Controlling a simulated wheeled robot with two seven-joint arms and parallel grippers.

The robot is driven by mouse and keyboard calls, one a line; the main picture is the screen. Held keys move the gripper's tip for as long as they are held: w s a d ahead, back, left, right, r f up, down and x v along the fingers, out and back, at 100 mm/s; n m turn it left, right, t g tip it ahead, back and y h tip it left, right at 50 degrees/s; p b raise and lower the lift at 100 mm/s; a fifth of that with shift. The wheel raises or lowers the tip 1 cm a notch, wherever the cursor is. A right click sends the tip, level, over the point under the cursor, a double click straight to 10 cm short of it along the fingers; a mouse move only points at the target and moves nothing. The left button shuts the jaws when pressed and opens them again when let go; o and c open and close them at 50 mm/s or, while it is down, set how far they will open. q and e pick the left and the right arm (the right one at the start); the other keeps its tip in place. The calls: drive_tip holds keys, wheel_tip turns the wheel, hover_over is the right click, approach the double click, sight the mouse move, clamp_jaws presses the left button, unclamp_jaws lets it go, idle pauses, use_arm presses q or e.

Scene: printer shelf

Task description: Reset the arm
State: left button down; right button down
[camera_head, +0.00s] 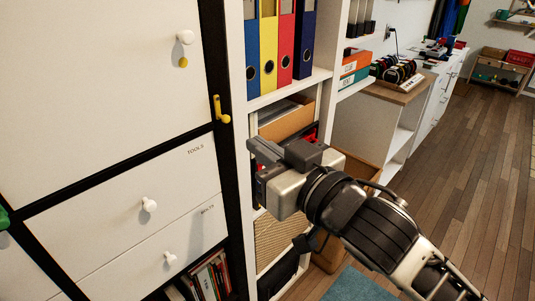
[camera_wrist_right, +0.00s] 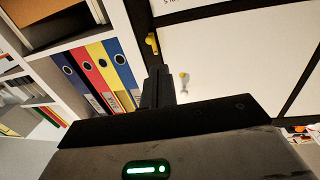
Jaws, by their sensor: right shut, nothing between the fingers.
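My right arm comes in from the lower right in the head view. Its gripper (camera_head: 262,149) is shut and empty, in front of the shelf (camera_head: 237,60) and to the right of the drawers. In the right wrist view the closed fingers (camera_wrist_right: 158,85) point up between the binders and the white cabinet front. They touch nothing that I can make out. My left gripper is not in view.
White drawers with knobs (camera_head: 149,205) and a yellow handle (camera_head: 221,110) fill the left. Binders (camera_head: 268,45) stand above the gripper; a cardboard box (camera_head: 288,120) is behind it. A wooden-topped counter (camera_head: 400,92) stands beyond. Open floor (camera_head: 480,160) lies right.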

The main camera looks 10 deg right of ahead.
wheel_tip(320, 180, down, 18)
drive_tip(key=s+d+m+g+h, duration=0.1)
drive_tip(key=d+m+g+h, duration=0.1)
drive_tip(key=d+g+h, duration=0.1)
drive_tip(key=s+d+f+g+h, duration=0.1)
drive_tip(key=s+d+f, duration=0.1)
drive_tip(key=s+f, duration=0.4)
drive_tip(key=s+d+f+g+h, duration=0.1)
drive_tip(key=s+f, duration=0.5)
drive_tip(key=f, duration=0.6)
drive_tip(key=shift+s+d+f+m+g, duration=0.15)
drive_tip(key=shift+d+f+m+g, duration=0.2)
drive_tip(key=shift+g, duration=0.15)
drive_tip(key=shift+r, duration=0.1)
